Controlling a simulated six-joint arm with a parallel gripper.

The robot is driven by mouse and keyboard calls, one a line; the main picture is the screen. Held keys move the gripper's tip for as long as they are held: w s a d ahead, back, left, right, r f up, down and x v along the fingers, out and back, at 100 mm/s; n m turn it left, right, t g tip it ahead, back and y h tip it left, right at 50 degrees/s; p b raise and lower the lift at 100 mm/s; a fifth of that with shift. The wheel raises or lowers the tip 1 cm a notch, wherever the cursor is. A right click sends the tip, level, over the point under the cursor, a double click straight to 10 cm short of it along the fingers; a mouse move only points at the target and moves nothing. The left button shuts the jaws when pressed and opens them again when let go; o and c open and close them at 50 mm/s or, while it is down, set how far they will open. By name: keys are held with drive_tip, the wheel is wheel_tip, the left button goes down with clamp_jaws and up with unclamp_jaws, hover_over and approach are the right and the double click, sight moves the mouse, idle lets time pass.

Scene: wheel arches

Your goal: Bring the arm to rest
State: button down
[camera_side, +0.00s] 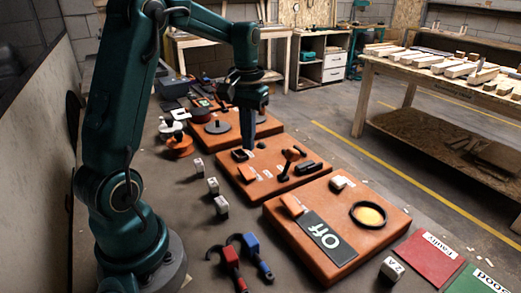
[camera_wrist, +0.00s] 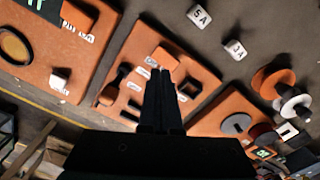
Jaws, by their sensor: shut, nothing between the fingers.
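My gripper (camera_side: 253,138) points down over the middle orange board (camera_side: 246,196) in the side view. Its two dark fingers are together with nothing between them. In the wrist view the closed fingers (camera_wrist: 159,75) reach up the middle of the picture, over the middle board (camera_wrist: 188,60). The fingertips look close to the board's small parts, but I cannot tell whether they touch anything. My arm stretches from its base at the lower left across to the board.
The front board (camera_side: 385,240) carries an "Off" plate (camera_side: 327,240) and a black ring with a yellow centre. Small lettered blocks (camera_side: 221,204) stand left of the boards. Red and blue clamps (camera_side: 230,268) lie in front. A wood-laden bench (camera_side: 440,75) stands right, across open floor.

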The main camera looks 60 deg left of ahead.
drive_tip(key=s+d+r+m+t, duration=0.3)
drive_tip(key=d+r, duration=0.5)
drive_tip(key=d, duration=0.1)
drive_tip(key=s+d+f+m+t, duration=0.2)
drive_tip(key=s+d+f+m, duration=0.1)
drive_tip(key=s+d, duration=0.3)
drive_tip(key=s, duration=0.2)
drive_tip(key=shift+s+d+f+t, duration=0.15)
drive_tip(key=shift+s+f+t, duration=0.15)
drive_tip(key=shift+s, duration=0.05)
